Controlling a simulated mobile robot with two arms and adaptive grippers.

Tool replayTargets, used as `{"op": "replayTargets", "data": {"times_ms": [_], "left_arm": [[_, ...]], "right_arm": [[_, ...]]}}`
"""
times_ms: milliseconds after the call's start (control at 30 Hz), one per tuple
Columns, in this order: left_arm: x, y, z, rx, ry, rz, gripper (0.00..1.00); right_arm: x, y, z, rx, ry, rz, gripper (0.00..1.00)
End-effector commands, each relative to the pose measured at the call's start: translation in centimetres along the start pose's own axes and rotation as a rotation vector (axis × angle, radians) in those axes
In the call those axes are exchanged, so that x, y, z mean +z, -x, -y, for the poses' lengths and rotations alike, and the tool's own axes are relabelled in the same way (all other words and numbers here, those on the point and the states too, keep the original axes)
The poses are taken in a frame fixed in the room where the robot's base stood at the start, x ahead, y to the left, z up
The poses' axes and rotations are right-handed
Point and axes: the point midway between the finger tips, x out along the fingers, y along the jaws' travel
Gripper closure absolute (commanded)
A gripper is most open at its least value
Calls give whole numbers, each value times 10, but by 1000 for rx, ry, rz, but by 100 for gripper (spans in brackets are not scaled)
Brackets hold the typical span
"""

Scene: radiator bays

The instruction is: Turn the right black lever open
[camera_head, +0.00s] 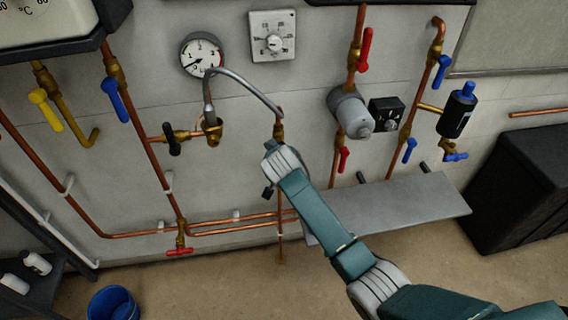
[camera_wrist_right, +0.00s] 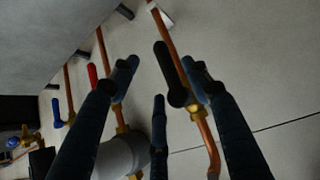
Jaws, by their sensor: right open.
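The right black lever (camera_wrist_right: 168,72) shows in the right wrist view, its handle lying nearly along a copper pipe by a brass valve body (camera_wrist_right: 194,108). My right gripper (camera_wrist_right: 160,76) is open, with its dark fingers spread to either side of the lever and a third finger below. No clear contact shows; the depth gap cannot be told. In the head view my right gripper (camera_head: 268,188) is at the wall below the hose's right end, mostly hidden by its wrist, which hides the lever too. Another black lever (camera_head: 172,139) is further left. My left gripper is out of view.
A grey braided hose (camera_head: 245,84) arches above my right wrist. A grey shelf (camera_head: 400,213) juts out to the right, below a grey pump (camera_head: 349,112) and a red lever (camera_head: 343,159). A blue bucket (camera_head: 113,303) stands on the floor at left.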

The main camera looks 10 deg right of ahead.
Motion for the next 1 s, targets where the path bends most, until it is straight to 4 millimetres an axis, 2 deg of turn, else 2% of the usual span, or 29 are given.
{"op": "replayTargets", "data": {"times_ms": [200,367,867,933,1000], "left_arm": [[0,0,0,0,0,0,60],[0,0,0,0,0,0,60],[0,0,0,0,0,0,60],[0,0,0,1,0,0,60],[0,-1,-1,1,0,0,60]], "right_arm": [[0,30,0,-1,0,0,52],[0,40,-1,1,0,0,52],[0,41,0,1,0,0,52],[5,38,-1,1,5,7,52],[20,28,-3,-2,19,25,52]]}}
